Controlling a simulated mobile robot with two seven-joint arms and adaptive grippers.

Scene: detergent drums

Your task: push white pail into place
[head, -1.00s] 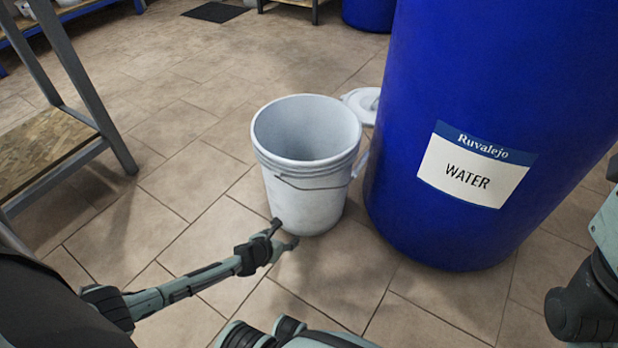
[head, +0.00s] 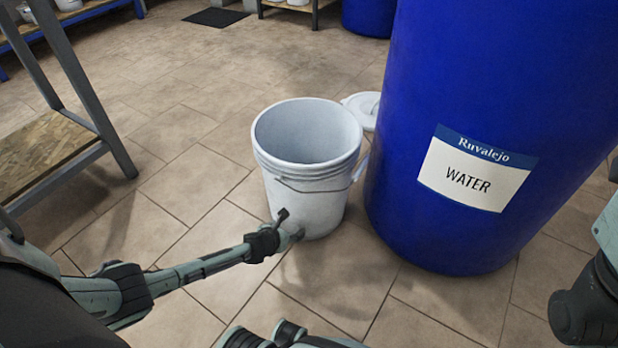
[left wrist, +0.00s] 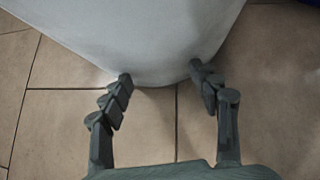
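The white pail (head: 305,190) stands upright on the tiled floor, open at the top, with its wire handle hanging down the near side. The pail's pale wall (left wrist: 130,35) fills the top of the left wrist view. My left gripper (head: 291,224) is low at the near side of the pail, close to its base. My right gripper is out of view.
A large blue water drum (head: 440,110) stands close to the pail's right. A white lid (head: 362,108) lies behind the pail, beside the drum. A shelf with a wooden board (head: 45,155) stands at the left. The floor behind and left of the pail is clear.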

